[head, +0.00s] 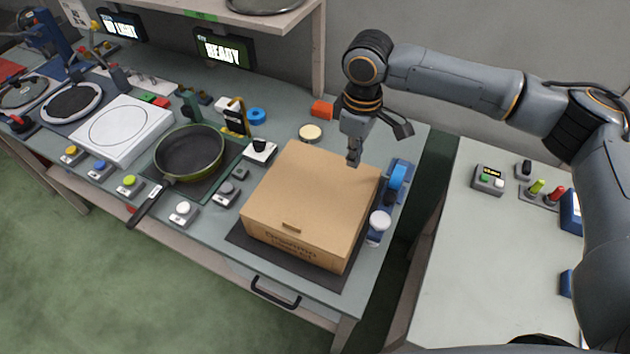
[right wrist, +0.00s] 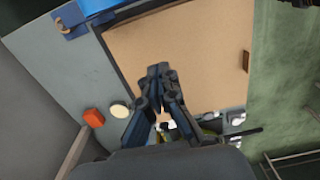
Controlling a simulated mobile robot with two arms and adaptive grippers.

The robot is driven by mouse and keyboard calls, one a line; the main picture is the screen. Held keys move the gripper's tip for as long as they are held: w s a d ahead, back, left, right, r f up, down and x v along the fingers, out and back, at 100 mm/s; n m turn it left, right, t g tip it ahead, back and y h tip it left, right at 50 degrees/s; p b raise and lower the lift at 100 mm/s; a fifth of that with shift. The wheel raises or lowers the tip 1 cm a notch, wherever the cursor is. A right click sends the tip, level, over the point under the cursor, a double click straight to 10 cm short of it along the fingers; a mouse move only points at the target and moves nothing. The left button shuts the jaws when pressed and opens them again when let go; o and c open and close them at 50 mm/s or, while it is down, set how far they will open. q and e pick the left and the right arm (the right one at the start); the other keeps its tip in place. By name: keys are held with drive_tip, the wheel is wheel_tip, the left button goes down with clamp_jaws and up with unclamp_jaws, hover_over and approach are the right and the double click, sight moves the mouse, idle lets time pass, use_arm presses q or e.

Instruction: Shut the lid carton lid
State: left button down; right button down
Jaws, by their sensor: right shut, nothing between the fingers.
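The cardboard carton (head: 300,205) stands on a dark mat (head: 250,246) near the right end of the workbench. Its lid (head: 312,185) lies flat over the top, with a small slot near the front edge, and looks closed. In the right wrist view the lid (right wrist: 190,45) fills the upper middle. My right gripper (head: 353,160) is shut and empty, pointing down at the far right part of the lid. Its fingertips also show in the right wrist view (right wrist: 158,72). I cannot tell whether they touch the lid. My left gripper is not in view.
A shelf post (head: 318,50) rises behind.

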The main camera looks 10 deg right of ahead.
sight(349, 190)
drive_tip(key=shift+f+b, duration=0.55)
drive_tip(key=shift+f, duration=3.05)
idle(1.2)
drive_tip(key=shift+r, duration=0.1)
wheel_tip(349, 190, up, 8)
drive_tip(key=p, duration=0.9)
idle(0.6)
